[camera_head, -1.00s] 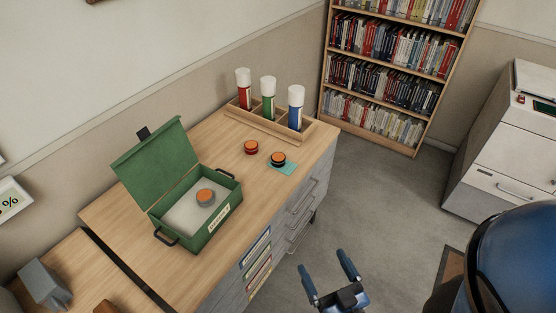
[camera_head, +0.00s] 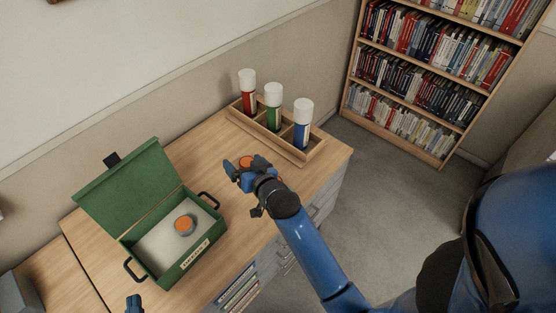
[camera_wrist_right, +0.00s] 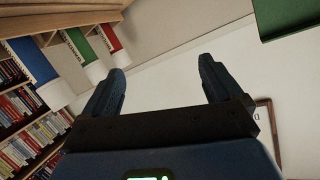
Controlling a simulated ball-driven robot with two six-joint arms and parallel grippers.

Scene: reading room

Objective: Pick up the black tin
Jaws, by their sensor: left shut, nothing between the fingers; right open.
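The black tin with an orange top, seen earlier on a teal mat, is now hidden or nearly hidden behind my right wrist in the head view. A red tin with an orange top (camera_head: 246,161) shows just beyond the fingers of my right gripper (camera_head: 238,173). That gripper is over the cabinet top. In the right wrist view my right gripper (camera_wrist_right: 160,80) is open, with no tin between its fingers. My left gripper (camera_head: 134,303) shows only in part at the bottom edge, shut and empty.
An open green box (camera_head: 205,248) holds a grey tin with an orange top (camera_head: 185,224). A wooden rack (camera_head: 315,151) holds red, green and blue tubes at the back. A bookcase (camera_head: 395,122) stands beyond. Bare wood lies between box and rack.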

